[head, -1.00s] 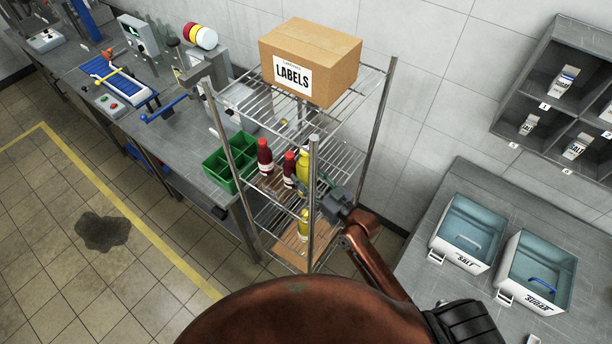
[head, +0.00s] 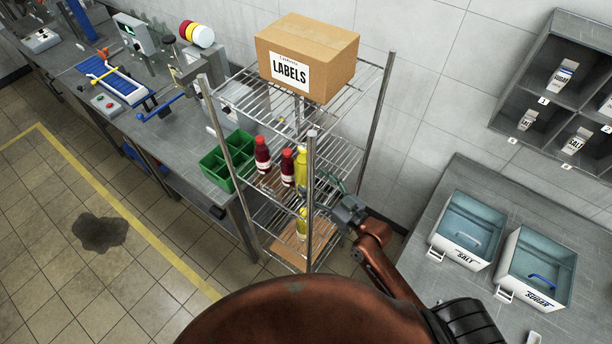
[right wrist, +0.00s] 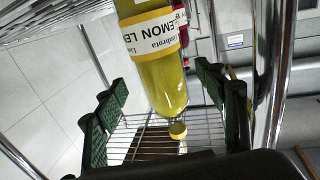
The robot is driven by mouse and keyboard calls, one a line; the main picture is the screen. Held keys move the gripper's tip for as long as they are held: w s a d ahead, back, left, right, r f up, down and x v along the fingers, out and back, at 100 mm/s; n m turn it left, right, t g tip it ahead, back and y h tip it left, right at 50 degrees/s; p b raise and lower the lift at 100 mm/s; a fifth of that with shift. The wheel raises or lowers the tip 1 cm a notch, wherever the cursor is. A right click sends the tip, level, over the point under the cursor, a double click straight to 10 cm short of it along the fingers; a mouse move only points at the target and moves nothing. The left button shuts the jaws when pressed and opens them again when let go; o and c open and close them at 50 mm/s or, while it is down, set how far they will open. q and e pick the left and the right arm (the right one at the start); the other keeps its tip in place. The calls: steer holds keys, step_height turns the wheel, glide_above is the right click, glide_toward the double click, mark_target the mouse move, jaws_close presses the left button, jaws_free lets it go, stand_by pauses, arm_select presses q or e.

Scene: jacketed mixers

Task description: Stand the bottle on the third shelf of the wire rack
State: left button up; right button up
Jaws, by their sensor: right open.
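The wire rack (head: 384,95) stands against the wall. A yellow bottle (head: 301,168) stands upright on the shelf below the top one, next to two red bottles. In the right wrist view, which is upside down, the yellow bottle (right wrist: 162,75) has a lemon label and its cap points to the picture's bottom. My right gripper (head: 325,186) is at the rack's right side. Its dark green fingers are open, one on each side of the yellow bottle's outline. I cannot tell whether they touch it. My left gripper is not in view.
A red bottle (head: 287,167) and another red bottle (head: 262,155) share the shelf. Another yellow bottle (head: 302,226) shows lower down. A LABELS box (head: 325,62) sits on top. Rack posts (head: 311,205) stand close to my arm. A green bin (head: 216,170) is left.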

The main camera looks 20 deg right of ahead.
steer(key=b+v, duration=0.1)
steer(key=v, duration=0.5)
steer(key=shift+s, duration=0.35)
steer(key=shift+d, duration=0.15)
